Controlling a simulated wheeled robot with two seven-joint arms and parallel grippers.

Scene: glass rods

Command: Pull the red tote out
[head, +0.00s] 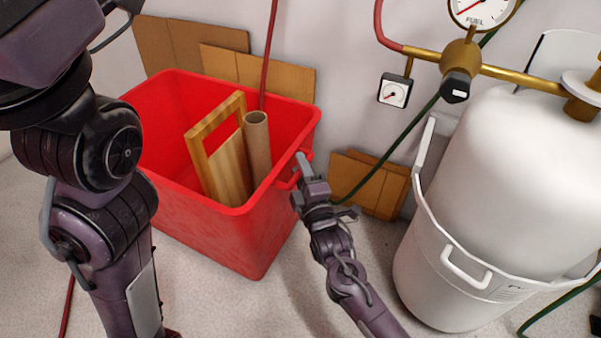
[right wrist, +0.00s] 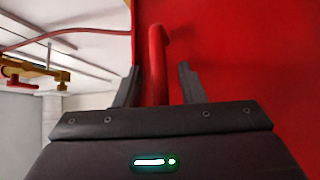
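The red tote (head: 235,240) stands on the floor against the wall in the head view. It holds a wooden frame (head: 196,155), a light board and a cardboard tube (head: 257,145). My right gripper (head: 303,163) is at the red handle (head: 288,182) on the tote's right side. In the right wrist view the fingers (right wrist: 157,88) stand apart, with the handle (right wrist: 157,50) between them. A gap shows on each side of the handle. My left arm crosses the left of the head view, and its gripper does not show.
A large white tank in a white tub (head: 425,270) stands close on the right. Flat cardboard (head: 365,185) leans on the wall between tub and tote. More cardboard (head: 270,75) is behind the tote. A green hose (head: 400,143) runs along the wall. Floor in front of the tote is clear.

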